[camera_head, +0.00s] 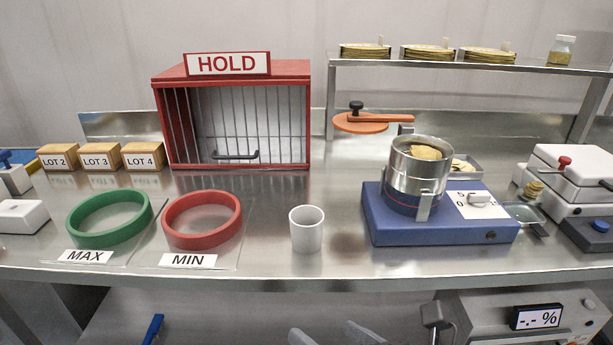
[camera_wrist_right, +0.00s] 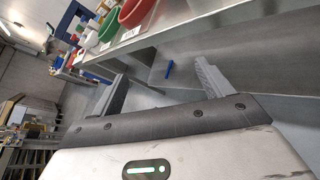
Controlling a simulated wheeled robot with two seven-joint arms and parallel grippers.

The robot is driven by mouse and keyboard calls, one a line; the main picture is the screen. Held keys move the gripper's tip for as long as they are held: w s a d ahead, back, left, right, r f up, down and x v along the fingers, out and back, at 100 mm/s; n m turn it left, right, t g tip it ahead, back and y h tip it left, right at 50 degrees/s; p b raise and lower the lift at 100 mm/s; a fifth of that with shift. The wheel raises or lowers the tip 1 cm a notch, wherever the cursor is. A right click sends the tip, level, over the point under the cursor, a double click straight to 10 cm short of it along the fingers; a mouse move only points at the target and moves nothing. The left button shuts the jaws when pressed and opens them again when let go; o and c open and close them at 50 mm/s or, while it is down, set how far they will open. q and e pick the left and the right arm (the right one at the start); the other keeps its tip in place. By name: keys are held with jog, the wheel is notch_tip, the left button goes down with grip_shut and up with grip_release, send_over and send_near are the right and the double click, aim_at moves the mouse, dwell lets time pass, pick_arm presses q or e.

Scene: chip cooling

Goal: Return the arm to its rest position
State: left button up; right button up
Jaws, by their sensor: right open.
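My right gripper (camera_head: 333,337) shows only by its two grey fingertips at the bottom edge of the head view, below the front edge of the steel bench (camera_head: 340,272). In the right wrist view my right gripper (camera_wrist_right: 162,86) has its two fingers spread wide apart with nothing between them. It is open and empty, apart from the bench and the things on it. Most of the right arm is hidden from the head view. My left gripper is not in view.
Below is a percent-display device (camera_head: 500,318).

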notch_tip(320, 180, down, 9)
jog(key=d+m+h, duration=0.1)
jog(key=m+h, duration=0.1)
jog(key=m, duration=2)
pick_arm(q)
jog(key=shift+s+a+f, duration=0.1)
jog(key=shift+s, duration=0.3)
pick_arm(e)
jog(key=s+d+f+m+h, duration=0.3)
jog(key=s+d+f+m, duration=0.2)
jog(key=d+f+m, duration=0.4)
jog(key=f+m, duration=0.1)
jog(key=m, duration=0.3)
jog(key=shift+d+f+h, duration=0.4)
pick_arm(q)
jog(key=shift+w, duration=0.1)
